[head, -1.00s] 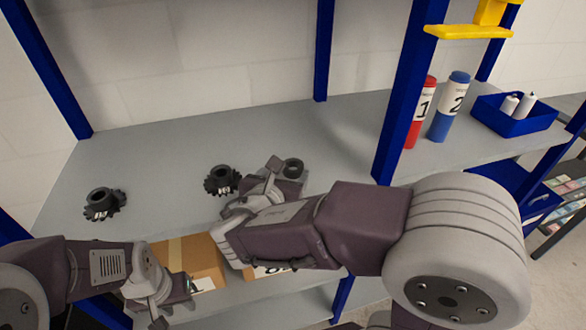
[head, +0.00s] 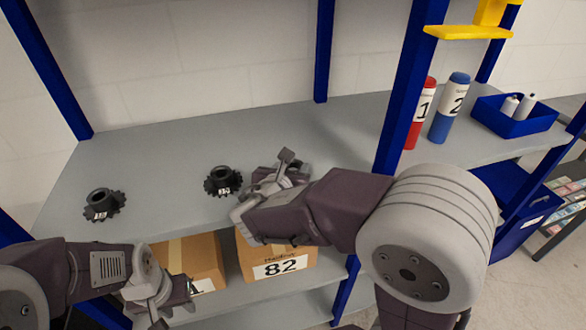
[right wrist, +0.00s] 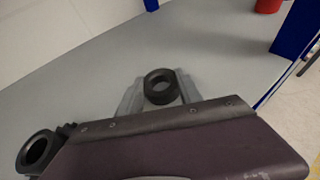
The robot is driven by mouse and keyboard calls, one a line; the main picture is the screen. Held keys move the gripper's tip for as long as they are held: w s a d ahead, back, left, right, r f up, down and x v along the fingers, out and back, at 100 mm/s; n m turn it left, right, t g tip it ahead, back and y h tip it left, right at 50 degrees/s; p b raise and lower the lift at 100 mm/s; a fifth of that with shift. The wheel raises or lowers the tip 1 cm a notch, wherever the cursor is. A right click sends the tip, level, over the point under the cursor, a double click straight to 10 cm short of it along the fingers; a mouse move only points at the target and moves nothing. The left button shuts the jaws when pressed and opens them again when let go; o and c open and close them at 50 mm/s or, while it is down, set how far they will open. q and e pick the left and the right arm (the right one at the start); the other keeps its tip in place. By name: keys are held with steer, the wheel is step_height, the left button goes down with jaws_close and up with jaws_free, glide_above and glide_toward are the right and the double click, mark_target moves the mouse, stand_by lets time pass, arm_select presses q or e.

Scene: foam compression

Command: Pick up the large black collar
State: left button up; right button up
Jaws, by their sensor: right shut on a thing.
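The large black collar (right wrist: 161,86) is a thick dark ring. In the right wrist view it sits between the two grey fingers of my right gripper (right wrist: 160,93), which is shut on it. In the head view my right gripper (head: 284,168) is over the shelf, right of the middle gear, and mostly hides the collar. I cannot tell whether the collar is clear of the shelf. My left gripper (head: 172,306) is low at the left, in front of the shelf and empty as far as I see; its jaw opening is unclear.
Two black toothed gears with hubs, one at left (head: 104,204) and one mid-shelf (head: 223,181), stand on the grey shelf (head: 160,160). Cardboard boxes (head: 280,268) are below. Blue posts (head: 405,90), red and blue cylinders (head: 458,105) and a blue bin (head: 515,118) are right.

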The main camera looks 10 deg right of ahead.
step_height(320, 180, up, 5)
steer(key=shift+f+p, duration=0.15)
steer(key=shift+p, duration=0.6)
steer(key=s+r+p, duration=0.3)
steer(key=s+r, duration=0.3)
steer(key=s, duration=0.5)
steer(key=shift+s+r, duration=0.15)
steer(key=shift+s, duration=0.2)
steer(key=shift+d, duration=0.1)
